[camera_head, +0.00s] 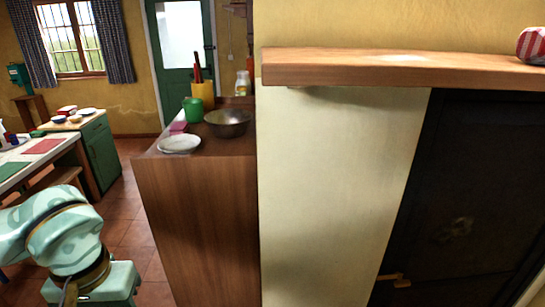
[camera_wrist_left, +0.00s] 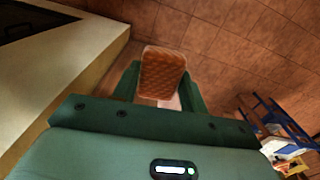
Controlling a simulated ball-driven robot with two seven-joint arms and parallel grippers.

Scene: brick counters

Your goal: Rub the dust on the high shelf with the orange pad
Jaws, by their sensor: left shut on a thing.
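The high shelf (camera_head: 330,70) is a thick wooden board on the wall at the upper right of the head view. A pale dust patch (camera_head: 402,57) lies on its top near the middle. In the left wrist view my left gripper (camera_wrist_left: 160,93) is shut on the orange pad (camera_wrist_left: 163,72), which has a quilted face and sits between the two green fingers. Tiled floor shows behind the pad, away from the shelf. In the head view only part of my left arm shows at lower left; the gripper and pad are out of that view. My right gripper is in neither view.
A red-and-white striped thing (camera_head: 532,45) stands at the shelf's right end. Below the shelf are a cream wall (camera_head: 335,190) and a dark door or panel. A wooden counter (camera_head: 200,220) with a bowl (camera_head: 228,123), plate (camera_head: 180,144) and green mug (camera_head: 193,109) stands left of it.

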